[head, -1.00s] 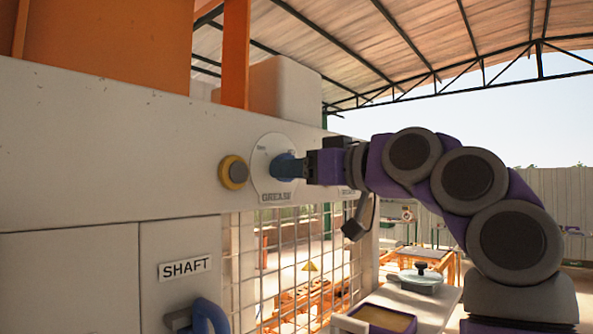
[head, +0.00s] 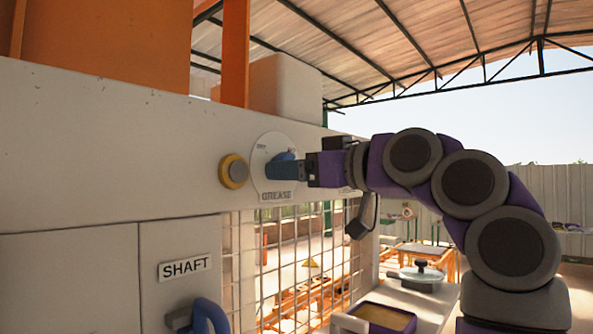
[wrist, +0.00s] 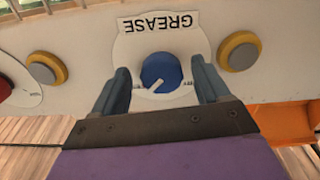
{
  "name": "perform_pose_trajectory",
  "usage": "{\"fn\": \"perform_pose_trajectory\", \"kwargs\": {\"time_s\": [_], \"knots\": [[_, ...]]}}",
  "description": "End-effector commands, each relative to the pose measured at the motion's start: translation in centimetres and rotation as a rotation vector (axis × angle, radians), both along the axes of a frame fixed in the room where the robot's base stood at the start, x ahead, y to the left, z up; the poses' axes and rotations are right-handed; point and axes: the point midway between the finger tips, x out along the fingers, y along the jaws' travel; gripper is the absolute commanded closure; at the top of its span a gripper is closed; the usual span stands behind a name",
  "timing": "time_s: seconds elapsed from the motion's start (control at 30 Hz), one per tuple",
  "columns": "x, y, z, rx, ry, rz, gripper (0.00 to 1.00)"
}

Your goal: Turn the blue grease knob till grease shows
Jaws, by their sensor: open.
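The blue grease knob (wrist: 161,72) sits on a round white dial plate (head: 262,170) labelled GREASE on the machine's pale front. In the wrist view its white pointer line angles toward the lower left. My gripper (wrist: 162,88) is open, with one finger on each side of the knob. A gap shows between each finger and the knob. In the head view the knob (head: 285,157) is partly hidden by my gripper (head: 293,170), which reaches in from the right. No grease is visible in either view.
A yellow-ringed button (head: 233,172) is left of the dial. Below are a SHAFT panel (head: 184,268) with a blue handle (head: 208,315) and a wire mesh guard (head: 300,260). A tray of yellowish material (head: 385,317) and a lidded pan (head: 422,273) stand at lower right.

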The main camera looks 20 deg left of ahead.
Motion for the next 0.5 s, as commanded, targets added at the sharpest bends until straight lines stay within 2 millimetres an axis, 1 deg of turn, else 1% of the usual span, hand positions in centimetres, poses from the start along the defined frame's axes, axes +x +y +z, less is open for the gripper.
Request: {"fn": "perform_pose_trajectory", "kwargs": {"time_s": [0.17,0.27,0.37,0.5], "knots": [[-0.1,-0.1,0.0,0.000,0.000,0.000,0.25],[-0.3,-0.7,-0.1,0.000,-0.001,0.001,0.25],[-0.9,-2.1,-0.1,0.001,-0.002,0.000,0.25],[-2.0,-4.9,-0.1,0.002,-0.002,-0.001,0.25]]}}
